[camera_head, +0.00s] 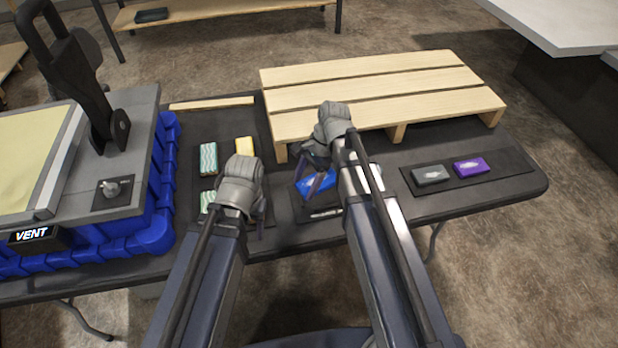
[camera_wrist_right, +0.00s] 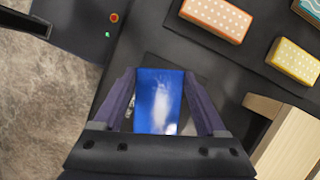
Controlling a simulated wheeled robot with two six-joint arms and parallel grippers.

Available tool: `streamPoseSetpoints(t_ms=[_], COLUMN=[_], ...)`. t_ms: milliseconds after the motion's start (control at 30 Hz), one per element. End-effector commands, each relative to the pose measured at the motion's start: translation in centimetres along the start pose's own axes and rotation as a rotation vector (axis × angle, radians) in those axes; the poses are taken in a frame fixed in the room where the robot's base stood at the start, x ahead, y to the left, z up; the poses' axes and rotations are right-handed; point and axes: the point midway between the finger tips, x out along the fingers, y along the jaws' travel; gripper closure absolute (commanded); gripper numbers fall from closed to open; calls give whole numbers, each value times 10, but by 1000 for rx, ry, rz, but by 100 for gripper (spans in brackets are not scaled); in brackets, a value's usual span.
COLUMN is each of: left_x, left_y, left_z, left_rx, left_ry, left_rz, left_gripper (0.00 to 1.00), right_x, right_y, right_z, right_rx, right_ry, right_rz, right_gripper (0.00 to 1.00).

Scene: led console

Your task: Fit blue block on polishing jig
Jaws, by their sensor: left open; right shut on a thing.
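My right gripper (camera_head: 317,183) is shut on the blue block (camera_head: 322,184), over a dark pad right of centre. In the right wrist view the blue block (camera_wrist_right: 157,102) sits between the two fingers of the right gripper (camera_wrist_right: 160,105), with a dark pad (camera_wrist_right: 192,68) below it. I cannot tell whether the block touches the pad. A small pale thing (camera_head: 325,213) lies at the pad's near edge. My left gripper (camera_head: 258,207) is open by the dark mat of coloured blocks, partly hidden by its wrist. I cannot identify the polishing jig for certain.
A wooden pallet (camera_head: 380,95) stands behind my right gripper. Grey (camera_head: 430,174) and purple (camera_head: 471,167) blocks lie on a mat at right. Teal striped (camera_head: 208,158) and yellow (camera_head: 245,147) blocks lie left. A lever machine (camera_head: 140,113) over a blue crate (camera_head: 163,200) fills the far left.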

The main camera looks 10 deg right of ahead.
Motion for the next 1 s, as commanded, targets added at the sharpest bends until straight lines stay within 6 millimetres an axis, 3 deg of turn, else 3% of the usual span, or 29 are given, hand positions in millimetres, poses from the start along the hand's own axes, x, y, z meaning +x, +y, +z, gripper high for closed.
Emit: streamPoseSetpoints(t_ms=[100, 267, 633, 1000], left_x=[10, 12, 21, 59], left_y=[1, 1, 2, 6], left_z=[-1, -1, -1, -4], left_rx=[0, 0, 0, 0], left_ry=[0, 0, 0, 0], left_rz=[0, 0, 0, 0], left_gripper=[50, 50, 50, 50], right_x=[1, -2, 6, 42], right_y=[-15, -23, -24, -24], right_z=[-22, -34, -38, -52], right_rx=[175, 297, 308, 307], right_ry=[-7, -17, -18, -18], right_rz=[-72, -119, -123, -122], right_gripper=[91, 91, 91, 91])
